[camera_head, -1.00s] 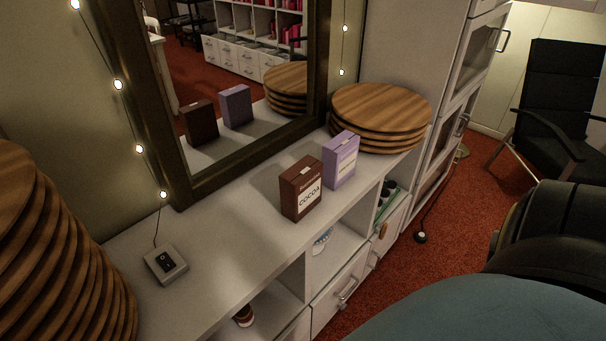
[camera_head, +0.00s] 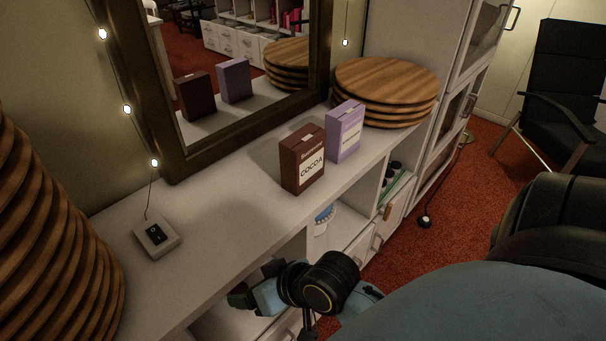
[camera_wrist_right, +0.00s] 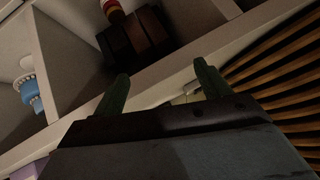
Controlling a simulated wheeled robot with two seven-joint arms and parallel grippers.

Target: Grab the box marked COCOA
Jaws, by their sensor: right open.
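The brown box marked COCOA (camera_head: 303,160) stands upright on the white counter (camera_head: 225,205), its label facing the front. A purple box (camera_head: 345,132) stands just to its right and behind. My right gripper (camera_head: 243,296) is in front of the counter's edge, below and left of the COCOA box and well apart from it. In the right wrist view its two green fingers (camera_wrist_right: 162,86) are spread with nothing between them. The COCOA box is not visible in that view. My left gripper is not in view.
Stacked round wooden boards (camera_head: 388,85) stand at the back right, and a tall stack (camera_head: 50,240) at the left. A small switch box (camera_head: 157,238) lies on the counter. A framed mirror (camera_head: 170,150) rises behind.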

